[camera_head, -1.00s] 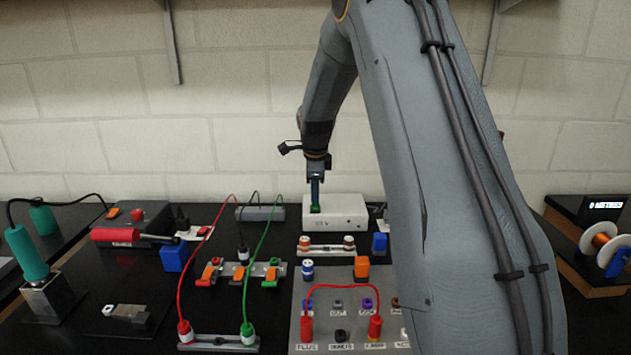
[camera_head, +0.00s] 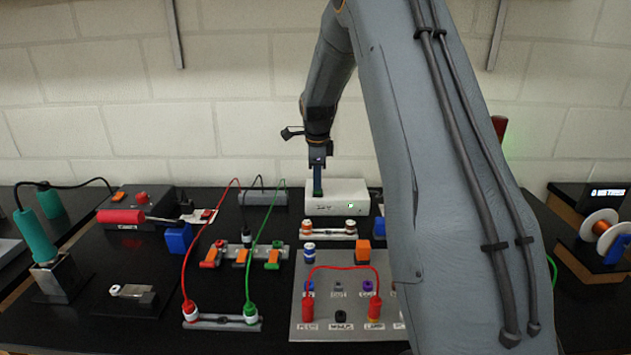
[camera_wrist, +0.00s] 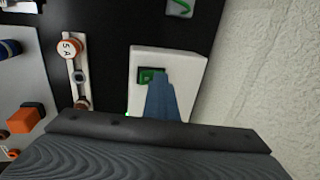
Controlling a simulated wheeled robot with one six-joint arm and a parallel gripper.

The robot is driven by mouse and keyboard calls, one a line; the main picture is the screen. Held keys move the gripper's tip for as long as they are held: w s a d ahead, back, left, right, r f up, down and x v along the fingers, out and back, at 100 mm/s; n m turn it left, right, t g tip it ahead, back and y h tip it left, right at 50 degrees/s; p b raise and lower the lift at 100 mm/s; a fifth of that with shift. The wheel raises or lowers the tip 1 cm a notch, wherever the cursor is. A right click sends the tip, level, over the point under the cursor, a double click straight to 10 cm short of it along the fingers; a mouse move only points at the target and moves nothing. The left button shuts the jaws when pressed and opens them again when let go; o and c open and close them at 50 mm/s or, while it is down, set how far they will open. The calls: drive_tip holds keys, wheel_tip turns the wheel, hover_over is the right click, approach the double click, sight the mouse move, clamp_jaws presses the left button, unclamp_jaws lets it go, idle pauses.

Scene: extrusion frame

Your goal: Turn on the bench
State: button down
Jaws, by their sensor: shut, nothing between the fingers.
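A white box (camera_head: 347,190) stands at the back of the black bench, left of my large arm link. A small green light (camera_head: 351,206) glows on its front. In the wrist view the box (camera_wrist: 192,68) has a green rocker switch (camera_wrist: 149,75) set in its top, partly covered by my fingers. My gripper (camera_head: 317,193) is shut and empty, pointing down over the box's left part. In the wrist view my fingertips (camera_wrist: 158,76) are at the switch; I cannot tell whether they touch it.
A grey panel (camera_head: 328,328) with a red lead stands in front, and a terminal strip (camera_head: 240,254) with orange levers at centre left. A soldering iron (camera_head: 32,236) is at far left, a wire spool (camera_head: 600,226) at right. My arm hides the bench right of centre.

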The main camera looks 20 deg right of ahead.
drive_tip(key=shift+s+a, duration=0.3)
drive_tip(key=shift+s, duration=0.45)
drive_tip(key=shift+r+p, duration=0.45)
drive_tip(key=shift+p, duration=0.1)
drive_tip(key=b+v, duration=0.1)
drive_tip(key=v, duration=1.2)
drive_tip(key=shift+s+b, duration=0.3)
drive_tip(key=shift+b, duration=0.1)
drive_tip(key=shift+a, duration=0.15)
drive_tip(key=shift+a, duration=0.1)
